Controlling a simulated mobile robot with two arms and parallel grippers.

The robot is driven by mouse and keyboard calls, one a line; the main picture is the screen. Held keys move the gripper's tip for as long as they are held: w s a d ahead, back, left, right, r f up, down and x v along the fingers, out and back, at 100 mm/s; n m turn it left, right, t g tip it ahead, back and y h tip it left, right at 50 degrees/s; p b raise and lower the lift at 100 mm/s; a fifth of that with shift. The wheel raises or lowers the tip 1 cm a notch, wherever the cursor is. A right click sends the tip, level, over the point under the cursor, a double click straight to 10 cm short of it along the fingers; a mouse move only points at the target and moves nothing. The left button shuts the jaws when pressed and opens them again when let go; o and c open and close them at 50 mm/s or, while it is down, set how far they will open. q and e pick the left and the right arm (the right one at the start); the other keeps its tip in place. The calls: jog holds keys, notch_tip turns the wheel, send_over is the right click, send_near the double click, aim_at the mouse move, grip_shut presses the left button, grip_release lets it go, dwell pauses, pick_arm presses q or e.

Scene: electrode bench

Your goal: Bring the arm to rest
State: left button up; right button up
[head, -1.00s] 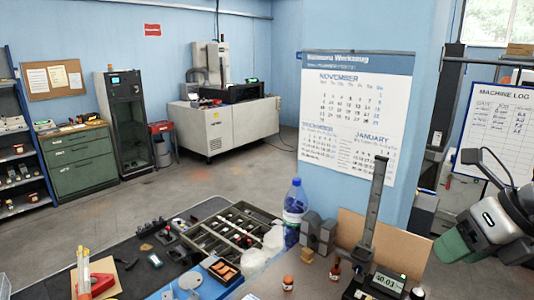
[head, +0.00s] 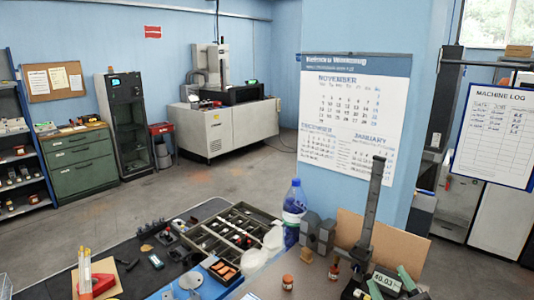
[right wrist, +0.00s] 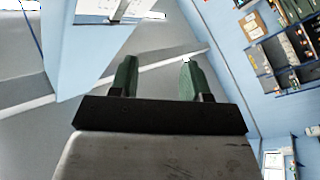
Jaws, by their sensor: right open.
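My right gripper (head: 390,283) shows only by its green fingertips at the bottom right of the head view, in front of the height gauge's display. In the right wrist view my right gripper (right wrist: 156,66) has its two green fingers spread apart with nothing between them, and grey floor shows beyond. The rest of the right arm is out of the head view. My left gripper is in neither view.
The height gauge (head: 376,205) stands upright at the bench's right, near a blue-capped bottle (head: 294,205). Open floor (head: 215,185) lies behind.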

jog(key=s+f+m+g+h, duration=0.1)
jog(key=s+f+g, duration=0.1)
jog(key=f, duration=0.3)
jog(key=s+d+f+m+g+h, duration=0.1)
jog(key=s+f+m+g, duration=0.1)
jog(key=f, duration=0.4)
jog(key=s+f+m+g+h, duration=0.1)
jog(key=s+f+m+g, duration=0.1)
jog(key=s+f+g, duration=0.2)
jog(key=shift+d+f+g, duration=0.35)
jog(key=shift+f+g, duration=0.15)
jog(key=shift+f, duration=0.2)
jog(key=s+a+f+m+g+y, duration=0.1)
jog(key=s+f+g, duration=0.3)
jog(key=s, duration=0.3)
jog(key=s+a+f+g, duration=0.2)
jog(key=s+f+g, duration=0.25)
jog(key=s, duration=0.25)
notch_tip(320, 180, down, 38)
jog(key=b, duration=1.2)
jog(key=s+d+f+g+b, duration=0.1)
jog(key=s+f+b, duration=0.4)
jog(key=f, duration=0.8)
jog(key=s+d+f+g+b, duration=0.1)
jog(key=s+f+b, duration=0.4)
jog(key=s+f, duration=0.6)
notch_tip(320, 180, down, 2)
jog(key=shift+s+d, duration=0.15)
jog(key=shift+d, duration=0.55)
